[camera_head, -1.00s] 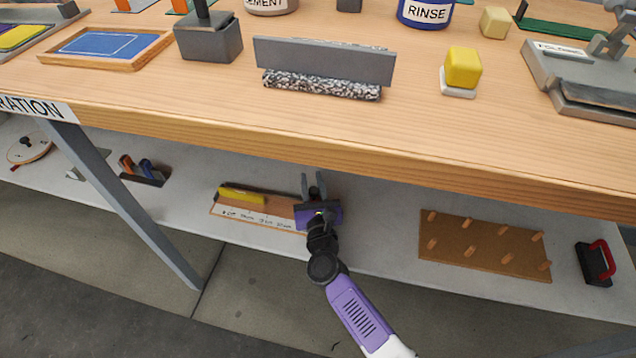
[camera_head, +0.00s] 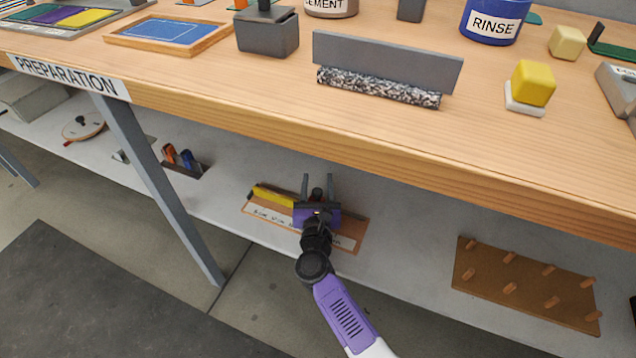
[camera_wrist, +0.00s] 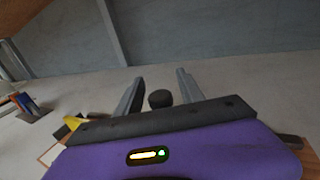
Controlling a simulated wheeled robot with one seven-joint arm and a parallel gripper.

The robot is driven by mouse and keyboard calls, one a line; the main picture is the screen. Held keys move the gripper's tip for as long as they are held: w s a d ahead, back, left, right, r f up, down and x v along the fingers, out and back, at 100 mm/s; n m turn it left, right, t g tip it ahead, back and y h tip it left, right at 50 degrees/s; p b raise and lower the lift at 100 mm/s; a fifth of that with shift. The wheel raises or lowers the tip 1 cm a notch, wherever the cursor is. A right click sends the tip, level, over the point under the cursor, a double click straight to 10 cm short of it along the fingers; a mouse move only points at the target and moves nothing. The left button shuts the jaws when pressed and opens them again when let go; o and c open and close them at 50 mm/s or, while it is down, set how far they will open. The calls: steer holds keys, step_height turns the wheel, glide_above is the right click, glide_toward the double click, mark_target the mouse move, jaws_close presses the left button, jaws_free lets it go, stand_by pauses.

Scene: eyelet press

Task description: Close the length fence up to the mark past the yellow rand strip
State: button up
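The yellow rand strip (camera_head: 273,197) lies along the back left of a wooden length board (camera_head: 352,236) on the lower shelf. A white scale with marks (camera_head: 270,213) runs along the board's front; my gripper covers part of it, and the target mark cannot be picked out. My gripper (camera_head: 318,186) is over the middle of the board, right of the strip, with its fingers apart. In the wrist view a dark round knob (camera_wrist: 160,98) stands between the fingers, with visible gaps on both sides. The strip's yellow end (camera_wrist: 72,124) shows at left. The fence itself is mostly hidden.
The bench top (camera_head: 250,110) overhangs the shelf, and a grey table leg (camera_head: 160,190) stands at left. A pegboard (camera_head: 525,283) lies to the right and a tool holder (camera_head: 184,162) to the left. Bare shelf separates them from the board.

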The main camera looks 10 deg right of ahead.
mark_target(317, 196)
steer(key=shift+s, duration=0.1)
steer(key=p+v, duration=0.2)
steer(key=v, duration=0.5)
steer(key=shift+s+a, duration=0.1)
steer(key=shift+s, duration=0.25)
